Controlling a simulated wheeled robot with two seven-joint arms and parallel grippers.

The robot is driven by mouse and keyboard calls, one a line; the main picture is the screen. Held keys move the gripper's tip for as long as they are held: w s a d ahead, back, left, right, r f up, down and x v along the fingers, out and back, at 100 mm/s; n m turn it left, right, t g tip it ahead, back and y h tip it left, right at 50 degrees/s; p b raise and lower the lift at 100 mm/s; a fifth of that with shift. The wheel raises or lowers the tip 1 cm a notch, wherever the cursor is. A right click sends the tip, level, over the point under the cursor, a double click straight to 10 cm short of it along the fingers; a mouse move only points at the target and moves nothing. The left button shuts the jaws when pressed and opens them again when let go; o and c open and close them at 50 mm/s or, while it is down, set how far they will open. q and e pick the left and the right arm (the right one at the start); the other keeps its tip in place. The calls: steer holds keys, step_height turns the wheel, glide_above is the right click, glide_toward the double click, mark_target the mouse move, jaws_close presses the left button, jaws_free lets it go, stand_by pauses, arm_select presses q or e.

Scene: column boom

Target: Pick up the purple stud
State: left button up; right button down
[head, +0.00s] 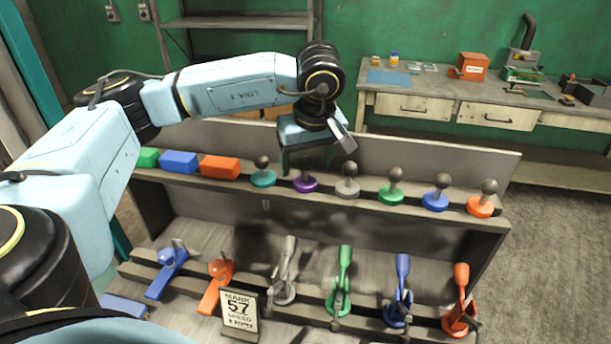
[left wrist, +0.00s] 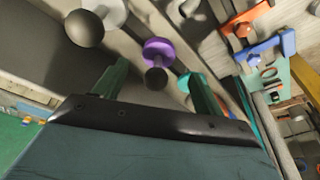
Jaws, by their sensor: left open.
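The purple stud (head: 306,185) stands upright on the upper shelf of the rack, between a teal stud (head: 263,178) and a grey stud (head: 348,188). Its upper part is mostly hidden by my gripper in the head view. My left gripper (head: 304,160) is over it, fingers down, open and empty. In the left wrist view the purple stud (left wrist: 158,51) shows its disc and dark ball, lined up with the gap between my green fingers. Whether the fingers reach around the ball is hard to tell. My right gripper is not in view.
Green (head: 390,193), blue (head: 436,200) and orange (head: 480,206) studs continue to the right. Orange (head: 220,167) and blue (head: 178,162) blocks lie left. Several coloured levers and a sign (head: 239,313) stand on the lower level. A workbench (head: 450,99) is behind.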

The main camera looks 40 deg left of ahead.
mark_target(305, 172)
arm_select(q)
steer(key=x, duration=0.4)
steer(key=shift+w+a+f+p, duration=0.1)
steer(key=shift+w+f+p, duration=0.05)
steer(key=shift+f+p, duration=0.15)
steer(key=c, duration=1.1)
steer(key=shift+r, duration=0.1)
step_height(305, 172, up, 10)
steer(key=shift+b, duration=0.35)
